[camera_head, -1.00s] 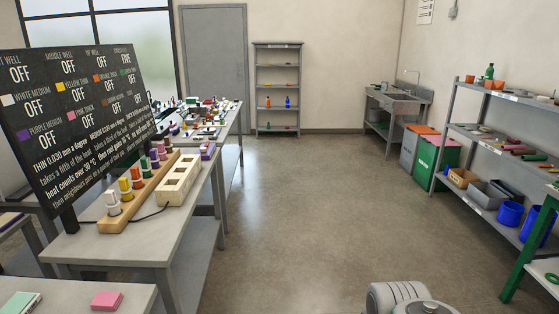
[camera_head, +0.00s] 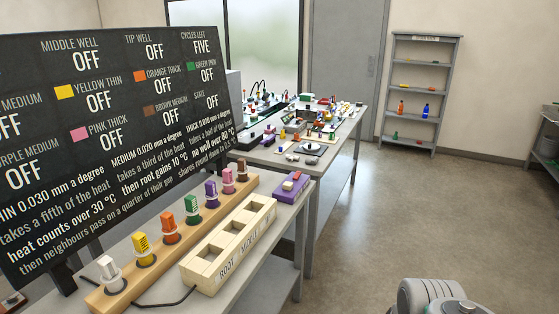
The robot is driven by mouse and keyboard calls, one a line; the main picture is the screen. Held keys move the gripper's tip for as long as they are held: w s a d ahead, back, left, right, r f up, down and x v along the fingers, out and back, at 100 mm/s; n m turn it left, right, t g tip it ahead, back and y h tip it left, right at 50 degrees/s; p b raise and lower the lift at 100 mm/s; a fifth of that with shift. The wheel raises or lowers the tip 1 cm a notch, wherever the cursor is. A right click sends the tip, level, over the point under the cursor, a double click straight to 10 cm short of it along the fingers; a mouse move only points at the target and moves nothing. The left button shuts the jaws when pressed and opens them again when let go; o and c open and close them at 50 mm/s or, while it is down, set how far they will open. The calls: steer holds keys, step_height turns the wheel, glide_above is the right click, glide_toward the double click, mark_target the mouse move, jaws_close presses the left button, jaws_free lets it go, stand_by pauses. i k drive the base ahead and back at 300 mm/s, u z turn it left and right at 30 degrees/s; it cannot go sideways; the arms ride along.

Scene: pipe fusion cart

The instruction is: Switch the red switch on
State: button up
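I cannot make out a clear red switch. A purple box (camera_head: 293,185) with small coloured parts on top, one of them reddish, sits on the near table beyond the far end of the cream three-well block (camera_head: 229,247); the parts are too small to tell their state. The block is marked ROOT, MIDDLE and TIP, and its wells look empty. The dark board (camera_head: 110,130) reads OFF for the middle well and the tip well, and FIVE for cycles left. A grey part of my arm shows at the bottom right. My gripper is not in view.
A wooden rack (camera_head: 180,251) holds several coloured pieces beside the block. A cable (camera_head: 165,303) lies at the table's front. A cluttered table (camera_head: 345,140) stands behind, and a grey shelf (camera_head: 421,90) against the back wall. The floor (camera_head: 400,225) to the right is clear.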

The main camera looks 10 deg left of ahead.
mark_target(298, 174)
steer(key=u, duration=0.1)
steer(key=i, duration=1.95)
steer(key=u, duration=2.6)
